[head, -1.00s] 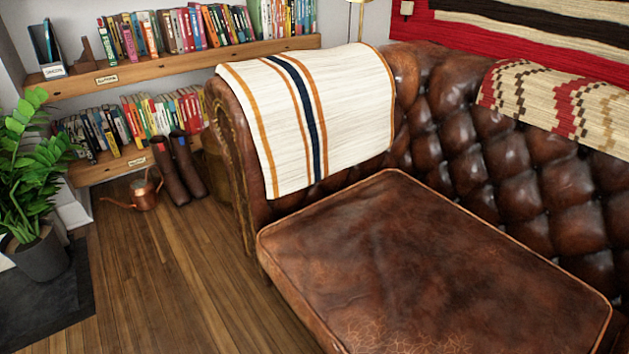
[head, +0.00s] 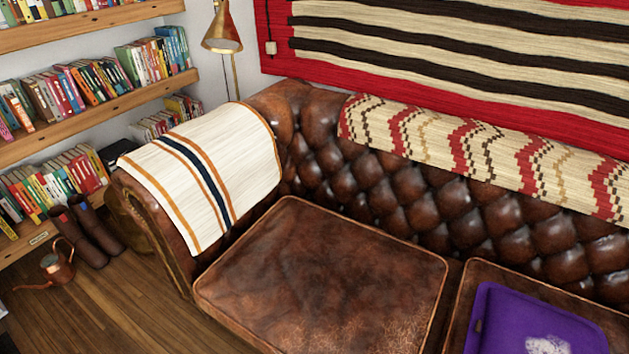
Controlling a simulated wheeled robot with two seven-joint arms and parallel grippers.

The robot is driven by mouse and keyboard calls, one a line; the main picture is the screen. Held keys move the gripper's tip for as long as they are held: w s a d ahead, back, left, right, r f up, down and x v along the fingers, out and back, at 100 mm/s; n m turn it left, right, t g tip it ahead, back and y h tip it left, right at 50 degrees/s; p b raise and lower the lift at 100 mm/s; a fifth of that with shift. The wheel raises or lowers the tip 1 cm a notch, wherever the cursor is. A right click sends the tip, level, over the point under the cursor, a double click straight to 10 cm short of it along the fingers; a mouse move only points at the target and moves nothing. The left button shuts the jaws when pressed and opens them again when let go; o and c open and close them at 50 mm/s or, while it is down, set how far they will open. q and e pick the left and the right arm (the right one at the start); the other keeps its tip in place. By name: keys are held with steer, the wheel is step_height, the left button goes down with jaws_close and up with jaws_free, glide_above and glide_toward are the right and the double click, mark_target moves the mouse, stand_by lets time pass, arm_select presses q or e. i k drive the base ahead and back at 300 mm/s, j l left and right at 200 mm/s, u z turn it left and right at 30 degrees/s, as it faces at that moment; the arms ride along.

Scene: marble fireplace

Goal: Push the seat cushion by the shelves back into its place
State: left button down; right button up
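The brown leather seat cushion (head: 320,275) by the shelves lies on the sofa in the head view, next to the sofa arm draped with a striped blanket (head: 205,165). Its far edge lies near the tufted backrest (head: 400,195). Its near left corner juts out past the front of the sofa arm, over the wooden floor. A dark gap separates it from the second seat cushion (head: 470,285) on the right. Its near edge is cut off by the bottom of the picture. Neither of my grippers is in view.
Bookshelves (head: 90,110) line the wall at the left. A copper watering can (head: 58,268) and dark boots (head: 95,232) stand on the floor (head: 125,300) below them. A purple pillow (head: 530,325) lies on the second cushion. A brass lamp (head: 224,40) stands behind the sofa arm.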

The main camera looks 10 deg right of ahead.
mark_target(305, 278)
steer(key=l+u, duration=0.25)
steer(key=u, duration=0.3)
steer(key=l+u, duration=0.1)
steer(key=u, duration=0.25)
steer(key=l+u, duration=0.1)
steer(key=u, duration=0.25)
steer(key=l+u, duration=0.1)
steer(key=u, duration=0.25)
